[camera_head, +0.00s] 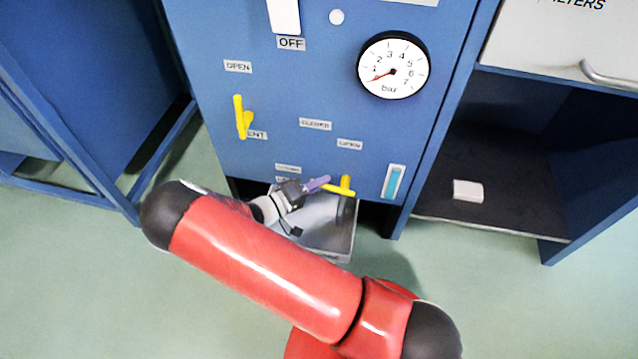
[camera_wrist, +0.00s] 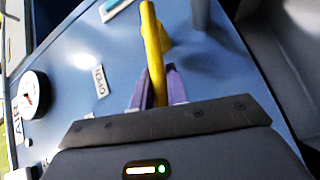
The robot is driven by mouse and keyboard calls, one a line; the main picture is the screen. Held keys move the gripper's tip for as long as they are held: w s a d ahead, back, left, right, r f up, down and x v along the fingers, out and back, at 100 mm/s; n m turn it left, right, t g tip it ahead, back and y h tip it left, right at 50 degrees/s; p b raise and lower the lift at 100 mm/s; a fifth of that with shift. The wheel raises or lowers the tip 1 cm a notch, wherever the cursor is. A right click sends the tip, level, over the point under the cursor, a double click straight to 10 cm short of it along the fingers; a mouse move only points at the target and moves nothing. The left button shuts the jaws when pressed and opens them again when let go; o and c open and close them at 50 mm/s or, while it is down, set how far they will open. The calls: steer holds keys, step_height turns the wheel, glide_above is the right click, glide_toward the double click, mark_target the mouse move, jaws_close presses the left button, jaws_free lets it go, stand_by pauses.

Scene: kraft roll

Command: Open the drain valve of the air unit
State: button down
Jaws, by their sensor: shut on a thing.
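The air unit (camera_head: 288,110) is a blue panel cabinet. A yellow lever valve (camera_head: 345,186) sits low on its panel, below an OPEN label (camera_head: 349,144). Its handle points left in the head view, towards my gripper (camera_head: 318,184). My purple fingers are shut on the end of this handle. In the wrist view the yellow handle (camera_wrist: 152,45) runs up from between the two fingertips (camera_wrist: 158,88). A small label (camera_head: 288,168) left of the valve is too small to read, and another below it is partly hidden by my gripper.
A second yellow lever (camera_head: 242,117) stands near-upright higher left, by OPEN and partly covered VENT labels. The gauge (camera_head: 393,66) needle points near its low end. A grey tray (camera_head: 325,238) lies under the panel. A sight glass (camera_head: 393,182) is right of the valve.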

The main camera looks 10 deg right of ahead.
steer(key=shift+s+d+r+m+g+y, duration=0.1)
steer(key=shift+d+r+m+g+y, duration=0.15)
steer(key=shift+r+m+y, duration=0.4)
steer(key=shift+s+d+r+m+g+y, duration=0.1)
steer(key=shift+d+r+m+g+y, duration=0.1)
steer(key=shift+r+m+y, duration=0.45)
steer(key=shift+f, duration=0.15)
steer(key=c, duration=1.4)
jaws_free()
steer(key=v, duration=0.8)
steer(key=shift+d, duration=0.1)
